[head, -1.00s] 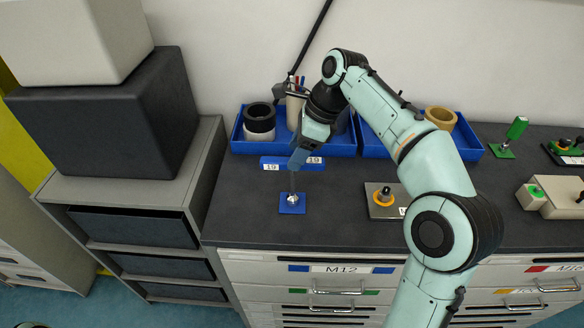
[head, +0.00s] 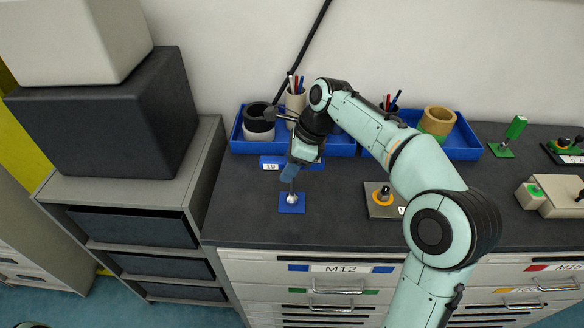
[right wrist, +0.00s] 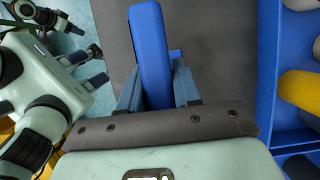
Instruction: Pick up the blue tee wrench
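The blue tee wrench shows in the right wrist view as a thick blue handle bar (right wrist: 150,50). In the head view its pale shaft (head: 291,187) stands over a small blue base plate (head: 291,210) near the front of the worktop. My right gripper (head: 288,175) is above the plate, pointing down at the wrench. In the right wrist view its two fingers (right wrist: 157,85) lie on either side of the bar, very close to it. Whether both press on it is unclear.
Blue trays (head: 340,149) with rings and pen cups stand behind the wrench. A grey plate with an orange ring (head: 382,211) lies to the right. A green-handled piece (head: 515,130) stands farther right. The worktop left of the base plate is clear.

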